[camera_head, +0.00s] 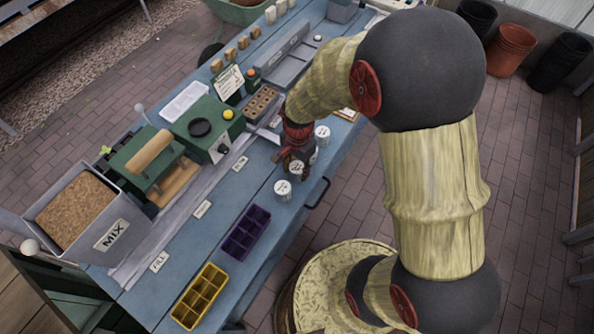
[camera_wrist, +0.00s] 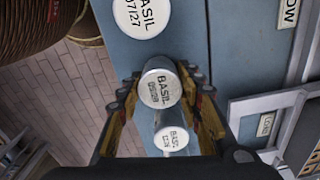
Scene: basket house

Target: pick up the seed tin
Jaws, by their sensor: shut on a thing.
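Several round tins with white lids stand along the right edge of the blue bench. My gripper (camera_head: 293,158) reaches down among them in the head view. In the wrist view my gripper (camera_wrist: 160,95) is shut on a small tin (camera_wrist: 158,88) whose lid reads BASIL, with a finger on each side. A larger-looking BASIL tin (camera_wrist: 143,15) is above it in the picture, and a smaller-looking one (camera_wrist: 172,138) is just below. The small print on the held lid is hard to read. I cannot tell whether the held tin touches the bench.
A purple tray (camera_head: 245,232) and a yellow tray (camera_head: 200,297) lie on the bench (camera_head: 220,215) nearer me. A green machine (camera_head: 205,128) and a grey MIX bin (camera_head: 110,235) stand to the left. A round-topped barrel (camera_head: 320,262) is beside the bench.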

